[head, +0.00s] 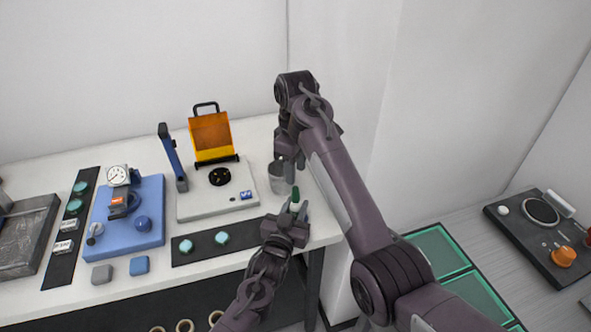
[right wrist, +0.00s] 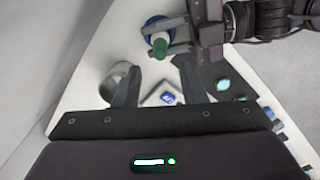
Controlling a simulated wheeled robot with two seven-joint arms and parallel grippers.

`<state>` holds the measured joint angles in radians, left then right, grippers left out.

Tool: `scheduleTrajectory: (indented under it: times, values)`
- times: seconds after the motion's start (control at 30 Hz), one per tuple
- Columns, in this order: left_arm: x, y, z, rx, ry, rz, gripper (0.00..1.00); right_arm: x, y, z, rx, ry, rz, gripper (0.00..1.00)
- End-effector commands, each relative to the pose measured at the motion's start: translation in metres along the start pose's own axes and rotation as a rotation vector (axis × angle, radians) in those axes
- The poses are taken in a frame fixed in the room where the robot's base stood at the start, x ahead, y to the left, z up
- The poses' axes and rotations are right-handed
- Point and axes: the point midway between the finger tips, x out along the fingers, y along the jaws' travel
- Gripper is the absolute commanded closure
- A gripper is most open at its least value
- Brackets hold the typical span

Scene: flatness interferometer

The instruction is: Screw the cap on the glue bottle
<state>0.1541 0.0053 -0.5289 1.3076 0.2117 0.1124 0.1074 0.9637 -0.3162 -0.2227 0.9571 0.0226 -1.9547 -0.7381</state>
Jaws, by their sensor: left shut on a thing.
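The glue bottle (head: 295,196) shows a green top in the head view; in the right wrist view its green top (right wrist: 160,47) sits over a white and blue body. I cannot tell whether the green part is the cap or a nozzle. My left gripper (head: 293,210) is shut on the bottle, near the table's right front corner; its fingers hide part of the bottle. My right gripper (head: 289,176) is just above and behind the bottle. In the right wrist view its fingers (right wrist: 158,68) are apart with nothing between them. No separate cap is visible.
A grey cup (head: 277,184) stands close beside the right gripper. The interferometer base (head: 205,202), with an orange hood (head: 211,135), is to its left. A black strip with teal discs (head: 222,238) lies in front. A blue gauge stand (head: 128,218) is further left.

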Motion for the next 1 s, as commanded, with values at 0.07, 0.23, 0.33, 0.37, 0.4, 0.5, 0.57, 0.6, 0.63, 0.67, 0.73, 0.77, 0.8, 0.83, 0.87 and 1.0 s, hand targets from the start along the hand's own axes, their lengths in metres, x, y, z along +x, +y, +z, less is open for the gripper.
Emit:
scheduleTrajectory:
  times: [0.07, 0.23, 0.33, 0.37, 0.4, 0.5, 0.57, 0.6, 0.63, 0.67, 0.73, 0.77, 0.8, 0.83, 0.87, 1.0]
  values:
    - [0.0, 0.0, 0.0, 0.0, 0.0, 0.0, 1.0, 0.0, 0.0, 0.0, 0.0, 0.0, 0.0, 0.62]
    - [0.0, 0.0, 0.0, 0.0, 0.0, 0.0, 1.0, 0.006, 0.0, 0.0, 0.001, -0.001, -0.001, 0.62]
    - [0.0, 0.0, 0.0, 0.0, 0.0, 0.0, 1.0, 0.017, 0.0, 0.0, 0.002, -0.002, -0.001, 0.62]
    - [0.0, 0.0, 0.0, 0.0, 0.0, 0.0, 1.0, 0.022, -0.001, 0.0, 0.002, -0.003, -0.002, 0.62]
    - [0.0, 0.0, 0.0, 0.0, 0.0, 0.0, 1.0, 0.029, -0.001, 0.0, 0.002, -0.003, -0.002, 0.62]
    - [0.0, 0.0, 0.0, 0.0, 0.0, 0.0, 1.0, 0.044, 0.0, 0.0, 0.002, -0.001, -0.001, 0.62]
    - [0.0, 0.0, 0.0, 0.0, 0.0, 0.0, 1.0, 0.054, -0.001, 0.0, 0.002, -0.002, -0.003, 0.62]
    - [0.0, 0.0, 0.0, 0.0, 0.0, 0.0, 1.0, 0.059, -0.001, 0.0, 0.001, -0.002, -0.002, 0.62]
    - [0.0, 0.0, 0.0, 0.0, 0.0, 0.0, 1.0, 0.063, -0.001, 0.0, 0.001, -0.001, -0.002, 0.62]
    - [0.0, 0.0, 0.0, 0.0, 0.0, 0.0, 1.0, 0.066, 0.0, 0.0, 0.001, -0.001, -0.001, 0.62]
    - [0.0, 0.0, 0.0, 0.0, 0.0, 0.0, 1.0, 0.073, 0.0, 0.0, 0.001, 0.0, 0.0, 0.62]
    - [0.0, 0.0, 0.0, 0.0, 0.0, 0.0, 1.0, 0.075, 0.0, 0.0, 0.002, 0.0, 0.0, 0.62]
    - [0.0, 0.0, 0.0, 0.0, 0.0, 0.0, 1.0, 0.077, 0.0, 0.0, 0.002, -0.001, -0.001, 0.62]
    - [0.0, 0.0, 0.0, 0.0, 0.0, 0.0, 1.0, 0.079, 0.0, 0.0, 0.002, -0.001, -0.001, 0.62]
    - [0.0, 0.0, 0.0, 0.0, 0.0, 0.0, 1.0, 0.08, 0.0, 0.0, 0.002, -0.001, -0.001, 0.62]
    - [0.0, 0.0, 0.0, 0.0, 0.0, 0.0, 1.0, 0.081, 0.0, 0.0, 0.002, 0.0, 0.0, 0.62]
